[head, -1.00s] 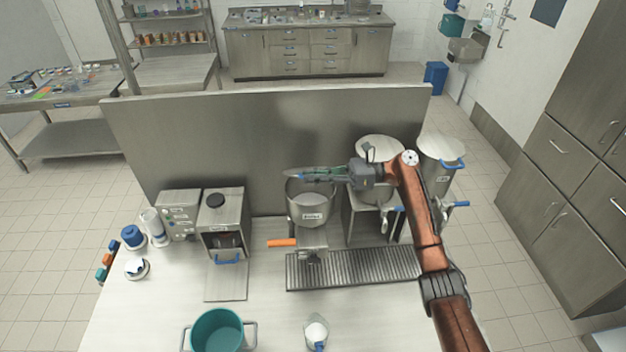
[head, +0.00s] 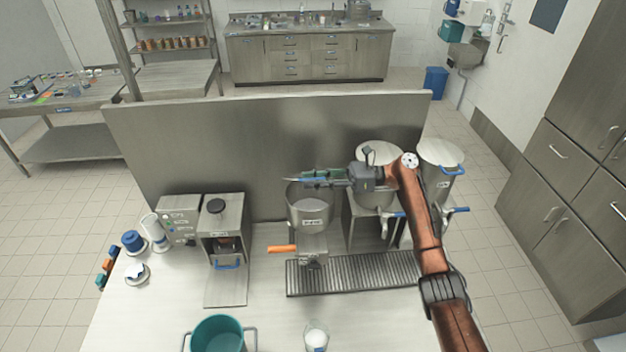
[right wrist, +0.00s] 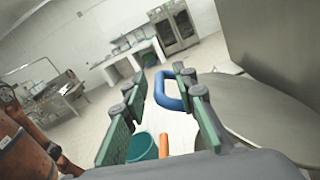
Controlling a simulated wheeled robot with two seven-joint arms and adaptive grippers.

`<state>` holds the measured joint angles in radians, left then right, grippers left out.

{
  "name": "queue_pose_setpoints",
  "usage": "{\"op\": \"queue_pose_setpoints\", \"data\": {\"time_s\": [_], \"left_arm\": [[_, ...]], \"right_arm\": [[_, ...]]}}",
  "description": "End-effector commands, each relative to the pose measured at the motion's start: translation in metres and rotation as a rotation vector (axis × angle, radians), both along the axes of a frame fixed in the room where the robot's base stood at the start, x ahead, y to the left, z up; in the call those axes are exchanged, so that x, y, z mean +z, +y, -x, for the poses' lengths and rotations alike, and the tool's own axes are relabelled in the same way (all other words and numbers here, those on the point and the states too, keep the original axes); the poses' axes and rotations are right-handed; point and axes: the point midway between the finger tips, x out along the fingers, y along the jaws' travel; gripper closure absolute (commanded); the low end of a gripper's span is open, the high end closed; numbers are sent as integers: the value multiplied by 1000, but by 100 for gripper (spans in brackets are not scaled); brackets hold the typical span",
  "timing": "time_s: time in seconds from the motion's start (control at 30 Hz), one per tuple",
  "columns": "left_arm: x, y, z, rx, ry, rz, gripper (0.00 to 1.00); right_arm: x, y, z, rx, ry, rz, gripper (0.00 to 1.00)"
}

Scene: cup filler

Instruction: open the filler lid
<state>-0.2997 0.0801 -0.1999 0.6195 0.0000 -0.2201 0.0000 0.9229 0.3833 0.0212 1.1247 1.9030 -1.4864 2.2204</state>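The filler (head: 298,212) is a round steel hopper with a label and an orange lever (head: 281,249), in the middle of the head view. A pale round surface shows within its rim. My right gripper (head: 287,179) is above the hopper, reaching in from the right. In the right wrist view its green-padded fingers (right wrist: 158,78) are apart, with a blue loop handle (right wrist: 163,95) between them. The handle joins a round steel plate (right wrist: 255,108), which looks like the lid. I cannot tell whether the pads touch the handle, or how the plate is tilted. My left gripper is out of view.
A steel panel (head: 230,135) stands behind the hopper. Tall lidded containers (head: 440,155) stand to its right, and a drip grate (head: 355,272) lies in front. A boxy machine (head: 223,220) stands left, with a teal pot (head: 218,335) and a small clear cup (head: 316,335) in front.

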Motion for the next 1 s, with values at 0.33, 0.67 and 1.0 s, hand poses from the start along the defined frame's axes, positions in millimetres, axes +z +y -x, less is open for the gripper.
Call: {"op": "queue_pose_setpoints", "data": {"time_s": [0.33, 0.67, 1.0], "left_arm": [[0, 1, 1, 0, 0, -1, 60], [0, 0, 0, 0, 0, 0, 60], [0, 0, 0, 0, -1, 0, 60]], "right_arm": [[-1, -21, -1, -3, 1, 2, 74], [0, -88, -1, -3, 2, 1, 74], [0, -120, 0, 0, 0, -1, 74]]}}
